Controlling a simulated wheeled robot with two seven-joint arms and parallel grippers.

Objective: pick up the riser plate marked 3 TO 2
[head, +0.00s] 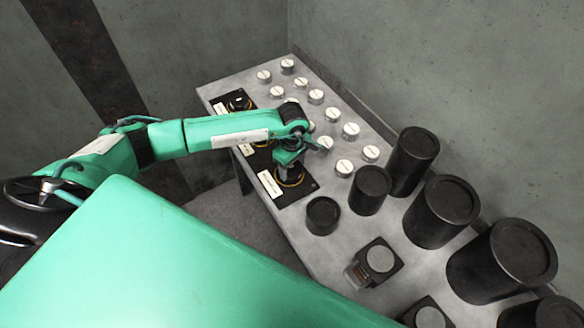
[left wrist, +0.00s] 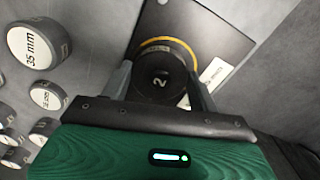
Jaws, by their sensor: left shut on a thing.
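My left gripper (head: 290,160) reaches down over the nearest of the black base plates (head: 304,187) on the grey table. In the left wrist view its two fingers (left wrist: 163,88) are shut on the sides of a round black piece (left wrist: 150,84), which I take for the riser plate. A white "2" shows on its top; the rest of any marking cannot be read. A yellow ring (left wrist: 178,46) shows around the piece on the base plate. I cannot tell whether the piece is raised clear of it. My right gripper is not in view.
Several silver discs with white labels (head: 350,131) stand close behind the gripper; one reads 35 mm (left wrist: 32,45). Black cylinders of various sizes (head: 410,160) fill the table's right side. Another base plate with a ring (head: 238,102) lies further back.

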